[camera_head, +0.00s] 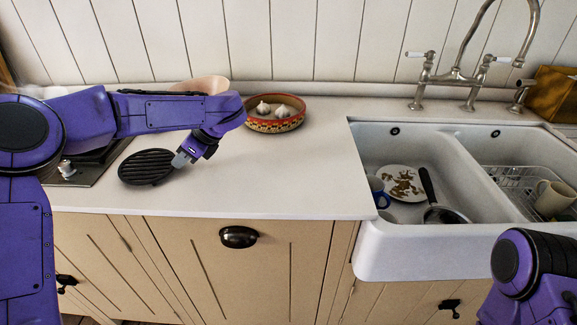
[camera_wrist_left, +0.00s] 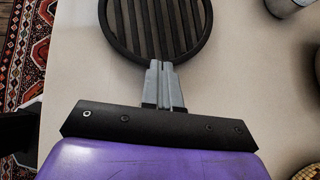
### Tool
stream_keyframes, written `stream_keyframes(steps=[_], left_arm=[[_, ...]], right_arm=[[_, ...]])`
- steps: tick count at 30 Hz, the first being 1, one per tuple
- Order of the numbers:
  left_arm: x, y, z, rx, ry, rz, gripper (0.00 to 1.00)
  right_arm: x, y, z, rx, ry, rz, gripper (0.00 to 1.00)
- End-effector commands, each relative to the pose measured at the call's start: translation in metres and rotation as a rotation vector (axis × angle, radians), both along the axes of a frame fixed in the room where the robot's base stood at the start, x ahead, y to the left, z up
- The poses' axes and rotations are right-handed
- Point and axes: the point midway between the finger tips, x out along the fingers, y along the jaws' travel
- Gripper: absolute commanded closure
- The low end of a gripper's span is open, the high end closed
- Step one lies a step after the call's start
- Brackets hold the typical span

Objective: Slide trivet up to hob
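The trivet (camera_head: 147,167) is a round, black, slatted disc lying flat on the white counter. The hob (camera_head: 80,174) is at the left, partly hidden behind my left arm; a narrow strip of counter shows between it and the trivet. My left gripper (camera_head: 179,160) is at the trivet's right side, low over the counter. In the left wrist view the trivet (camera_wrist_left: 158,20) lies just beyond the fingertips. The left fingers (camera_wrist_left: 160,66) are together, with their tips at the trivet's rim; no part of it shows clearly between them. My right gripper is out of view.
A patterned bowl (camera_head: 274,114) with garlic stands at the back of the counter. A double sink (camera_head: 375,150) with a plate, pan and mug is at the right. The counter (camera_head: 290,180) between trivet and sink is clear. A patterned rug (camera_wrist_left: 20,50) shows beyond the counter edge.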

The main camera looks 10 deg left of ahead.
Motion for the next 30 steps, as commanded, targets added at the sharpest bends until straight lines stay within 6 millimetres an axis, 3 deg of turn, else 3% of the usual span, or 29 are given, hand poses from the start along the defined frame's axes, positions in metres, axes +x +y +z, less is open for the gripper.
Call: stream_keyframes(steps=[5, 9, 12, 18, 22, 30], left_arm=[[0.001, -0.01, -0.003, 0.001, 0.002, -0.001, 1.0], [0.001, -0.041, -0.004, 0.003, 0.001, 0.005, 1.0], [0.005, -0.06, 0.023, 0.005, -0.005, 0.007, 1.0], [0.009, -0.093, 0.057, 0.004, -0.004, 0.009, 1.0], [0.011, -0.103, 0.069, 0.003, -0.002, 0.009, 1.0], [0.011, -0.106, 0.072, 0.001, -0.001, 0.009, 1.0]], right_arm=[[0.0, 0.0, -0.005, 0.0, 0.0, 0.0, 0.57], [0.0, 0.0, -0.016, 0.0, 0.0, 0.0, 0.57], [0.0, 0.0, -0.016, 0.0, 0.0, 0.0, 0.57], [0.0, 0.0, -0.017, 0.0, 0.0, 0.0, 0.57], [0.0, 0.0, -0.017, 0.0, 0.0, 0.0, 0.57], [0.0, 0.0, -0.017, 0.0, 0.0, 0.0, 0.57]])
